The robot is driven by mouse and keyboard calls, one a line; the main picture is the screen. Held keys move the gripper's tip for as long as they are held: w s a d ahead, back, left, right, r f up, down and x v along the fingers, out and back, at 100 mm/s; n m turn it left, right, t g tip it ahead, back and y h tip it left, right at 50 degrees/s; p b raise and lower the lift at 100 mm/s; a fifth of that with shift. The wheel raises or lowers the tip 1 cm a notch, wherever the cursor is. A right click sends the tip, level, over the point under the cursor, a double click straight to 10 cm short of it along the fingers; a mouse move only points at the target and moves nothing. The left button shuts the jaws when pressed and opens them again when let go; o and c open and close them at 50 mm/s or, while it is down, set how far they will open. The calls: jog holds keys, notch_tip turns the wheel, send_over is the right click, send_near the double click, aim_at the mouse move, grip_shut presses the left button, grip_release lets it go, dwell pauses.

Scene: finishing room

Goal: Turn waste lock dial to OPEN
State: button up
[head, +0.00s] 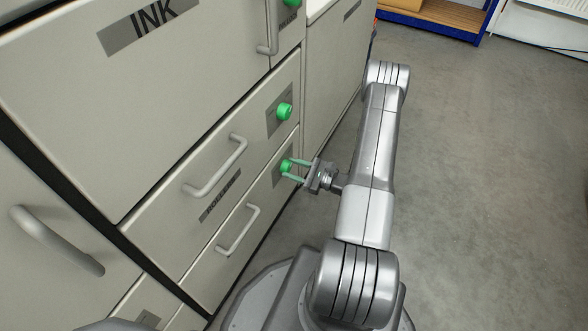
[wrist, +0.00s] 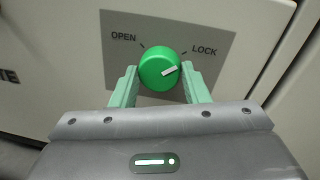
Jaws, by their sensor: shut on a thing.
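The waste lock dial (wrist: 160,70) is a round green knob with a white pointer mark, on a grey plate (wrist: 215,45) printed OPEN at left and LOCK at right. Its pointer aims right and slightly up, toward the LOCK side. In the head view the dial (head: 286,166) is on the lower drawer front, partly hidden by the fingers. My gripper (head: 296,171) reaches it from the right. In the wrist view its two pale green fingers (wrist: 159,75) are shut on the dial, one on each side. The letters TE show at the left edge.
Another green dial (head: 284,111) sits on the drawer above. Bar handles stick out from the drawer above (head: 218,168) and the lower drawer (head: 238,230). An INK panel (head: 60,90) is at upper left. Grey floor (head: 480,190) is clear at right; a blue-framed shelf (head: 440,22) stands behind.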

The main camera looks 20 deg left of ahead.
jog(key=shift+f, duration=0.1)
jog(key=shift+n+b, duration=0.85)
jog(key=shift+n, duration=0.25)
jog(key=n+b, duration=0.3)
jog(key=n, duration=0.1)
jog(key=n+t+h+b, duration=0.1)
jog(key=n+b, duration=0.2)
jog(key=n, duration=0.2)
jog(key=shift+s, duration=0.15)
jog(key=n, duration=0.7)
jog(key=shift+s+t, duration=0.1)
jog(key=shift+t, duration=0.3)
jog(key=shift+n, duration=0.3)
jog(key=o, duration=1)
jog(key=shift+c, duration=0.2)
